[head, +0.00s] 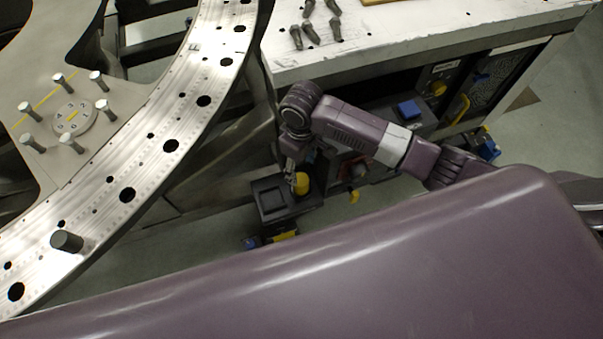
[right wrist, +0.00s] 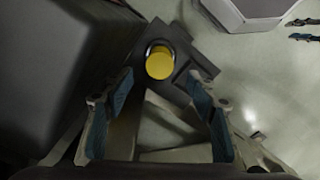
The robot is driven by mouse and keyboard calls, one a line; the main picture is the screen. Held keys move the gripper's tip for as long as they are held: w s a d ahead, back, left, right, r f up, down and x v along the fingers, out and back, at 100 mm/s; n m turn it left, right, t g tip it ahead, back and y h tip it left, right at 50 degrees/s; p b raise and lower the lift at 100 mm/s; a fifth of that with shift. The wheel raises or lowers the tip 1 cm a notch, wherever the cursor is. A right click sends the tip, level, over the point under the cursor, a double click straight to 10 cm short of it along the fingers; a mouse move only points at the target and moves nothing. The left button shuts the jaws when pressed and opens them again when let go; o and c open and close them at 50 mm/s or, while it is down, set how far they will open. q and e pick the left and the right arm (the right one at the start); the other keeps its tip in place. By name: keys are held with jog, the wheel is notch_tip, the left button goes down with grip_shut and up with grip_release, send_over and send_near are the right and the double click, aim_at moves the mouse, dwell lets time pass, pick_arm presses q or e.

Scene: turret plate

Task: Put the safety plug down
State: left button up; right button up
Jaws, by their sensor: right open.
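The safety plug, seen as a yellow round cap, shows in the head view (head: 302,183) at the right side of a dark box (head: 271,199). In the right wrist view the yellow cap (right wrist: 160,63) has a pale ring around it and sits on a dark block (right wrist: 196,62). My right gripper (head: 291,177) points down beside the plug. In the right wrist view the gripper (right wrist: 160,84) is open, its fingers spread to either side below the cap, with nothing held between them. The plug's lower part is hidden. My left gripper is not in view.
A white-topped workbench (head: 400,40) with several dark bolts (head: 311,31) stands behind my right arm. A large perforated metal ring (head: 170,146) fills the left, with a dark peg (head: 67,240) on it. A blue block (head: 409,109) lies on the bench's lower shelf.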

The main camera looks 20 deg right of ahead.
notch_tip(320, 180, up, 4)
jog(key=shift+f, duration=0.1)
dwell(0.6)
